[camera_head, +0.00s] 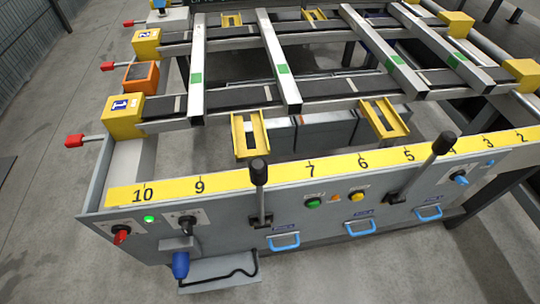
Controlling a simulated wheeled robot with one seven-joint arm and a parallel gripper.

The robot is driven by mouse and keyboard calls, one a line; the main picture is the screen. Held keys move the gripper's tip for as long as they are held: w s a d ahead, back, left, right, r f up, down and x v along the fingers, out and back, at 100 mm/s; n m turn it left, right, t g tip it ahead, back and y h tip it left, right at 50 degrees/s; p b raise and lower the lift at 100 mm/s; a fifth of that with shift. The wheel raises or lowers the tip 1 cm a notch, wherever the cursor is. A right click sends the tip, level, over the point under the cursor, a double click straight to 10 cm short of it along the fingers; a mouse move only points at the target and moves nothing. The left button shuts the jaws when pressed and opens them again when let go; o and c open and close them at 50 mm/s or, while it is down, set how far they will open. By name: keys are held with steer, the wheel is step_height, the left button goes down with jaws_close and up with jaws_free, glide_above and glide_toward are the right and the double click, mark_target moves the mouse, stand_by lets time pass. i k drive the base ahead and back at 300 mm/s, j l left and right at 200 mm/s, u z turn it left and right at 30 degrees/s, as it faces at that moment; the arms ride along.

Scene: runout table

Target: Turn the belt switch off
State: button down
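The grey front panel (330,222) of the runout table carries several controls, and I cannot tell from labels which one is the belt switch. At its left end is a red rotary knob (121,235) on a pale plate, with a lit green lamp (149,218) up and right of it. A small black switch (187,221) sits on another pale plate further right. A blue knob (461,180) is near the right end. My gripper is not in view.
Two upright black-knobbed levers (259,175) (443,145) stick up from the panel. Between them are a green button (313,203) and a yellow button (357,197). Blue handles (284,241) jut out below. A blue plug (180,265) hangs above a grey shelf (220,271). Metal bars lie across the table.

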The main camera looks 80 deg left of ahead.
mark_target(120, 231)
steer(key=k+l+u, duration=0.15)
steer(key=u, duration=2.2)
steer(key=k+z, duration=0.25)
steer(key=z, duration=0.15)
steer(key=k+z, duration=0.35)
steer(key=k+l+z, duration=0.15)
steer(key=z, duration=0.25)
